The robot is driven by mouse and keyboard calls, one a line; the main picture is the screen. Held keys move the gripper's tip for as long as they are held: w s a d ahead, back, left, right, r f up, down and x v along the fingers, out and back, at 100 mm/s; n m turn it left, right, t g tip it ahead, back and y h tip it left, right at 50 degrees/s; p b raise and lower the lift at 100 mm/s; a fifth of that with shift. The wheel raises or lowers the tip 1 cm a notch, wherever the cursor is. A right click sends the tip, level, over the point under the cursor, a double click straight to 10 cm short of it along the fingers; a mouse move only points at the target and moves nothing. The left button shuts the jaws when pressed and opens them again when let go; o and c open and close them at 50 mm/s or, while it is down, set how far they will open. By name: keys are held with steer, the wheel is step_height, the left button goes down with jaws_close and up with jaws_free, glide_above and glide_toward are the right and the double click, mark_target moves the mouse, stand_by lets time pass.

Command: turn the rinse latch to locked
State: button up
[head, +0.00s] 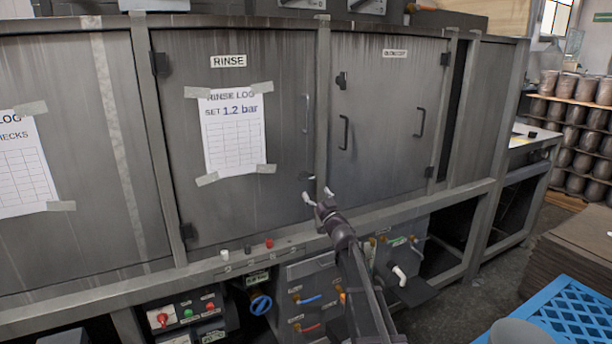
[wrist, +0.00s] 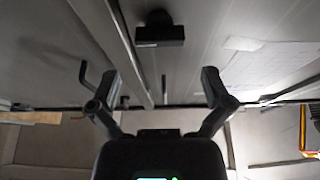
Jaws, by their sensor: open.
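The rinse door (head: 265,130) is grey and closed, under a RINSE label (head: 228,61). Its small dark latch (head: 306,176) sits low at the door's right edge, just above my gripper's tips. In the wrist view a dark latch (wrist: 160,33) shows at top centre, as a round base with a bar lying crosswise. My gripper (head: 318,194) is open and empty in front of the door's lower right corner. In the wrist view its fingers (wrist: 156,85) are spread, with the latch beyond them. I see no contact with the latch.
A vertical rinse door handle (head: 306,114) is above the latch. The neighbouring door (head: 385,110) has its own latch (head: 341,80) and handles. A ledge with small knobs (head: 269,243) runs below. A blue crate (head: 570,310) stands at lower right.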

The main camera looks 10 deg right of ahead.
mark_target(306, 176)
steer(key=p+x, duration=0.2)
steer(key=x, duration=0.5)
steer(key=shift+w, duration=0.2)
